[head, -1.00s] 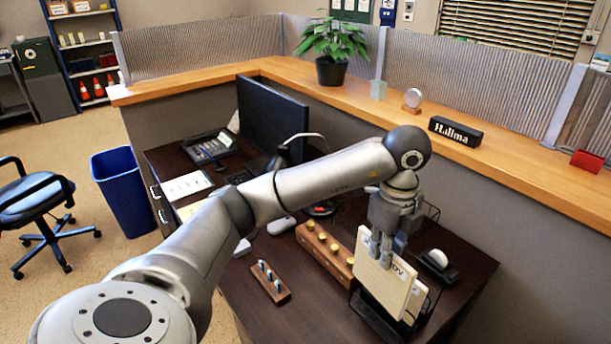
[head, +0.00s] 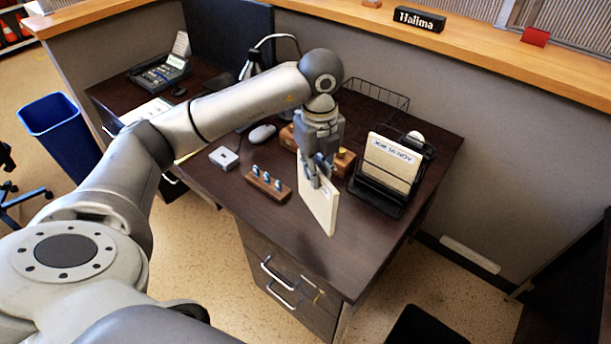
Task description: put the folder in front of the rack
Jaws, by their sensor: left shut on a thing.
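A cream folder (head: 321,207) hangs upright from my left gripper (head: 316,178), which is shut on its top edge. The folder is over the front part of the dark desk, to the left of the rack. I cannot tell whether its lower edge touches the desk. The black rack (head: 375,198) stands on the desk to the right and holds another cream folder (head: 391,163) with a printed label. My right gripper does not show.
A wooden block with blue-topped pieces (head: 268,186) lies left of the held folder. A longer wooden block (head: 345,162) is partly hidden behind my gripper. A white box (head: 224,158) and a mouse (head: 262,134) lie further left. The desk's front right top (head: 365,243) is bare.

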